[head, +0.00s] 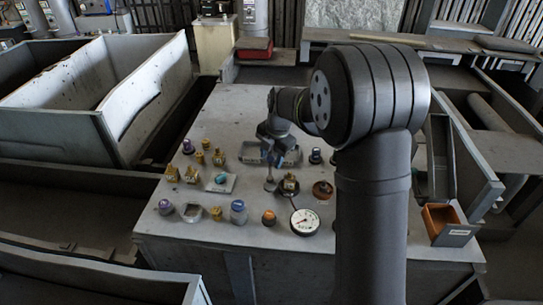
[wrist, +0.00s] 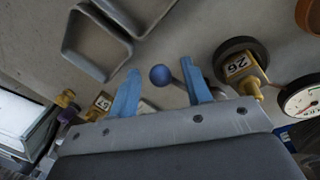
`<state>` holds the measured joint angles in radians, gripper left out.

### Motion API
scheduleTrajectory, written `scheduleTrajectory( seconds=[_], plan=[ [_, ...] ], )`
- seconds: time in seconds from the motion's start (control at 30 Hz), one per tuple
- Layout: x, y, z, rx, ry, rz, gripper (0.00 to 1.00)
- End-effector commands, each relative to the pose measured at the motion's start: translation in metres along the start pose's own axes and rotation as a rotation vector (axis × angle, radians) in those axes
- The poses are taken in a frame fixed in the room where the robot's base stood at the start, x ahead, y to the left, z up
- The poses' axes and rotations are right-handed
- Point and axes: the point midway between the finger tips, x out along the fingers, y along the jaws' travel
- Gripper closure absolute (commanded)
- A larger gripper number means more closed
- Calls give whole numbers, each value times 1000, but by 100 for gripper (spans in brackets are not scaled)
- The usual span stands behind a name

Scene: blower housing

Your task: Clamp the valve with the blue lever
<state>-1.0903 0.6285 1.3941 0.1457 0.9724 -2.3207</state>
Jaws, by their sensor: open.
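In the wrist view a blue ball knob (wrist: 160,75) shows between the two blue fingers of my gripper (wrist: 160,68). A grey stem runs from near the knob towards the right finger, and its lower part is hidden by the gripper. The fingers are open, with a gap on both sides of the knob. In the head view my gripper (head: 270,158) points down over the table, just above a small grey round-based piece (head: 270,185). This may be the valve with the blue lever, but its details are too small to tell.
A yellow block on a black disc (wrist: 236,65) stands close right of the fingers, beside a white dial gauge (wrist: 300,97). A grey open tray (wrist: 97,43) lies beyond the left finger. Several small knobbed parts, including a teal-knobbed plate (head: 221,182), crowd the table (head: 225,110); its back is clear.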

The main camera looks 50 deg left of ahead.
Motion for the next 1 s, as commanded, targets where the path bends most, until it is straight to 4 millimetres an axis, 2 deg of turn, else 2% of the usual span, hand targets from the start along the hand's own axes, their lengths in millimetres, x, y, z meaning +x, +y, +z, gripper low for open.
scheduleTrajectory(
  seconds=[0.07,0.1,0.3,0.67,1.0],
  plan=[
    [0,0,0,0,0,0,55],
    [0,0,0,0,0,0,59],
    [0,0,0,0,0,0,99],
    [0,1,-1,-15,4,0,100],
    [1,11,-10,-186,39,1,100]
  ],
)
